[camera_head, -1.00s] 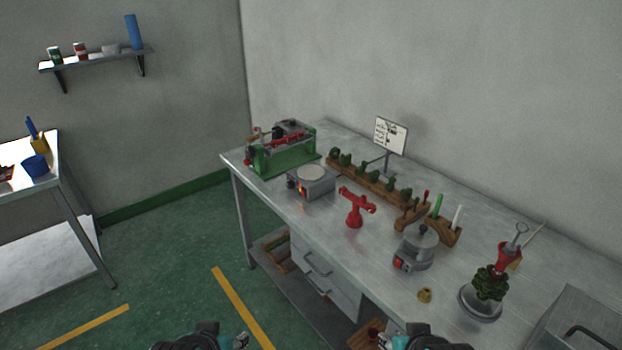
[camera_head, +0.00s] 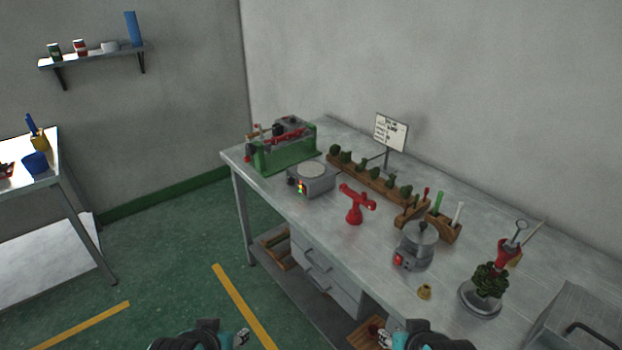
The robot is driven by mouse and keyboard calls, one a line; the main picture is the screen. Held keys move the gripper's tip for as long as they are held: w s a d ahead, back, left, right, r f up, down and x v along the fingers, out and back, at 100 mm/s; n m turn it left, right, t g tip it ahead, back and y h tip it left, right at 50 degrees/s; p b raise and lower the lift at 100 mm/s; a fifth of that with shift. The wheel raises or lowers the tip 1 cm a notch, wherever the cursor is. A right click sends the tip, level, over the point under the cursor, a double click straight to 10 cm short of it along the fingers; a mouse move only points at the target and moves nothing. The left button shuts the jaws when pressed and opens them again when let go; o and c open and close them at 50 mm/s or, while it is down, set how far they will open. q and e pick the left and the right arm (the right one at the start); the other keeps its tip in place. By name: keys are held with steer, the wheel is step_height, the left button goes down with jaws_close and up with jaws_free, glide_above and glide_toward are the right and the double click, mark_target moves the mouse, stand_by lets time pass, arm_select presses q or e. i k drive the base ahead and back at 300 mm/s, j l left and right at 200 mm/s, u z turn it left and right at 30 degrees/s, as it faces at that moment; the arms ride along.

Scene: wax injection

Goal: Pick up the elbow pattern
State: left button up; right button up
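Several small dark green patterns stand in a row on a long wooden rack (camera_head: 372,183) at the back of the metal bench. They are too small to tell which one is the elbow pattern. My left gripper (camera_head: 243,338) is at the bottom edge, over the floor in front of the bench. My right gripper (camera_head: 386,338) is at the bottom edge, near the bench's front side. Both are mostly cut off and lie well apart from the rack. Neither shows whether its fingers are open or shut.
The bench's front edge is between me and the rack.

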mark_target(358, 168)
steer(key=i+j+z, duration=0.1)
steer(key=i+j, duration=0.25)
steer(key=i+j+z, duration=0.1)
steer(key=i+j, duration=0.25)
steer(key=i+j+z, duration=0.1)
steer(key=i+j, duration=0.2)
steer(key=i+j+z, duration=0.1)
steer(key=i+j, duration=0.2)
steer(key=j, duration=0.2)
steer(key=i+j+z, duration=0.15)
steer(key=i+j, duration=0.15)
steer(key=i+j+z, duration=0.1)
steer(key=i+j, duration=0.15)
steer(key=j, duration=0.35)
